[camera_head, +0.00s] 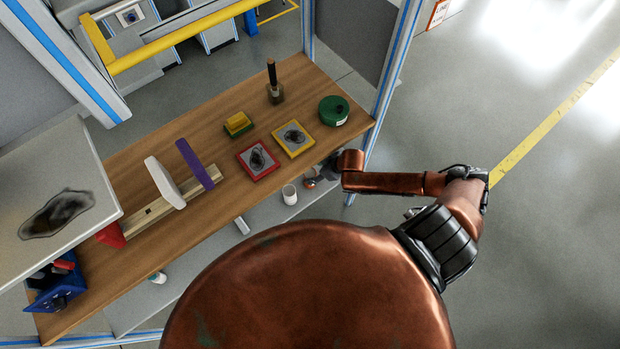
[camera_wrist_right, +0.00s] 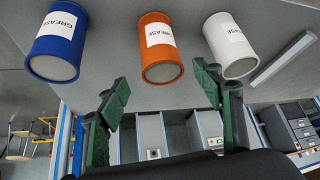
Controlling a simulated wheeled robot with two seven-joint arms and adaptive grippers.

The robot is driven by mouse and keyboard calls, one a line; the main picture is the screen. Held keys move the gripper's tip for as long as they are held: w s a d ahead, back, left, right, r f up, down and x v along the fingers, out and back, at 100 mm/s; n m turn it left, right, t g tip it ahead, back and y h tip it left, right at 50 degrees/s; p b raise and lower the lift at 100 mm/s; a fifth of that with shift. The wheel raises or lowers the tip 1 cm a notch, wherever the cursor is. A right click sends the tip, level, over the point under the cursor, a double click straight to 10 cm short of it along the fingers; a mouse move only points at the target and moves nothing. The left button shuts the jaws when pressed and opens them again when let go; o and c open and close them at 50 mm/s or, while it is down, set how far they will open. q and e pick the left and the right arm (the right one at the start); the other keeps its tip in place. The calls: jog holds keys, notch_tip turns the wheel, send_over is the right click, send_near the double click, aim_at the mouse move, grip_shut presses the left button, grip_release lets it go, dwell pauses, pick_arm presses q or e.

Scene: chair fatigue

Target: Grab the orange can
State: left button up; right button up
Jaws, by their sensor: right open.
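The orange can (camera_wrist_right: 160,48) with a white GREASE label shows at the top middle of the right wrist view, between a blue can (camera_wrist_right: 58,42) and a white can (camera_wrist_right: 229,45). My right gripper (camera_wrist_right: 161,84) is open, with green-padded fingers spread apart. The orange can shows in the gap between the fingertips, and nothing is held. In the head view my right gripper (camera_head: 314,180) is small and partly hidden, by the bench's front edge. The white can (camera_head: 290,194) shows beside it on the lower shelf; the orange can is hidden there. My left gripper is not in view.
The lower shelf (camera_head: 262,214) lies under the wooden bench top (camera_head: 215,210). The bench top carries a red tray (camera_head: 243,154), a yellow tray (camera_head: 278,139) and a green round container (camera_head: 334,111). A blue bin (camera_head: 45,298) is at the left. The floor at right is clear.

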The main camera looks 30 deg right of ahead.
aim_at(311, 173)
jog(key=x, duration=0.4)
jog(key=shift+a+f+b, duration=0.1)
jog(key=shift+f+b, duration=0.25)
jog(key=shift+b, duration=0.05)
jog(key=shift+s, duration=0.1)
jog(key=shift+c, duration=0.7)
jog(key=shift+r, duration=0.1)
jog(key=c, duration=1.4)
